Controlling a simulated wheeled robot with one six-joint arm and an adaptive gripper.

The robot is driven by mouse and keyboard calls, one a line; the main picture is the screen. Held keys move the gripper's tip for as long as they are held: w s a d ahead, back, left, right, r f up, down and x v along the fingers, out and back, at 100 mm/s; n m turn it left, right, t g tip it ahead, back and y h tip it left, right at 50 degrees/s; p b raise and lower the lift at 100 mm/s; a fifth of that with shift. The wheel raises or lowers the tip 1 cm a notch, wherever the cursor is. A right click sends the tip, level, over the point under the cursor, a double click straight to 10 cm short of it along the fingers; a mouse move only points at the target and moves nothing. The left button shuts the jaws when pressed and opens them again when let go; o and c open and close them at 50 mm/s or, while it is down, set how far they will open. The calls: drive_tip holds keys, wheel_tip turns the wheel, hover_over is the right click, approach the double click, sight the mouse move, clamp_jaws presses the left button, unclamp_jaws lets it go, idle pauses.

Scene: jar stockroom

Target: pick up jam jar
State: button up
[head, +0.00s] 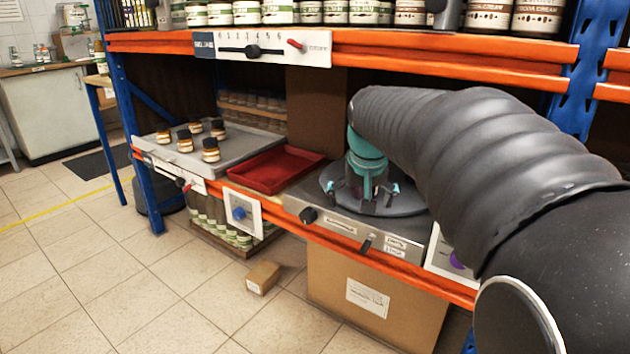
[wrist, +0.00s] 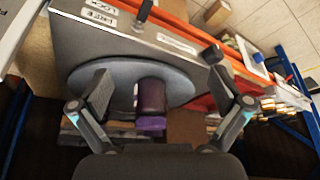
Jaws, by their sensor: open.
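The jam jar, dark purple with a bright purple lid, stands on a round grey turntable (head: 408,207). In the wrist view the jar (wrist: 152,97) is between the spread fingers of my gripper (wrist: 160,78), nearer the left finger, with a visible gap on each side. In the head view my gripper (head: 373,203) points down over the turntable, and its fingers and wrist hide most of the jar. The turntable also shows in the wrist view (wrist: 185,85).
A red tray (head: 268,170) lies left of the turntable. Farther left, a grey tray (head: 237,143) holds several orange jars with black lids. An upper orange shelf beam (head: 440,58) with rows of jars runs above. A small carton (head: 263,277) lies on the floor.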

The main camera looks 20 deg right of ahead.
drive_tip(key=shift+m, duration=0.4)
drive_tip(key=w+d, duration=0.2)
drive_tip(key=w, duration=0.1)
drive_tip(key=w+d+f, duration=0.1)
drive_tip(key=w+d, duration=0.1)
drive_tip(key=w, duration=0.2)
drive_tip(key=w+d, duration=0.2)
drive_tip(key=w, duration=0.2)
drive_tip(key=shift+f, duration=0.2)
drive_tip(key=w, duration=0.1)
drive_tip(key=w+d, duration=0.2)
drive_tip(key=w, duration=0.1)
drive_tip(key=shift+w+f, duration=0.1)
drive_tip(key=shift+f, duration=0.25)
drive_tip(key=shift+w+f, duration=0.1)
drive_tip(key=shift+f, duration=0.15)
drive_tip(key=c, duration=1.6)
drive_tip(key=shift+r, duration=0.1)
drive_tip(key=shift+c, duration=0.9)
drive_tip(key=shift+r, duration=0.1)
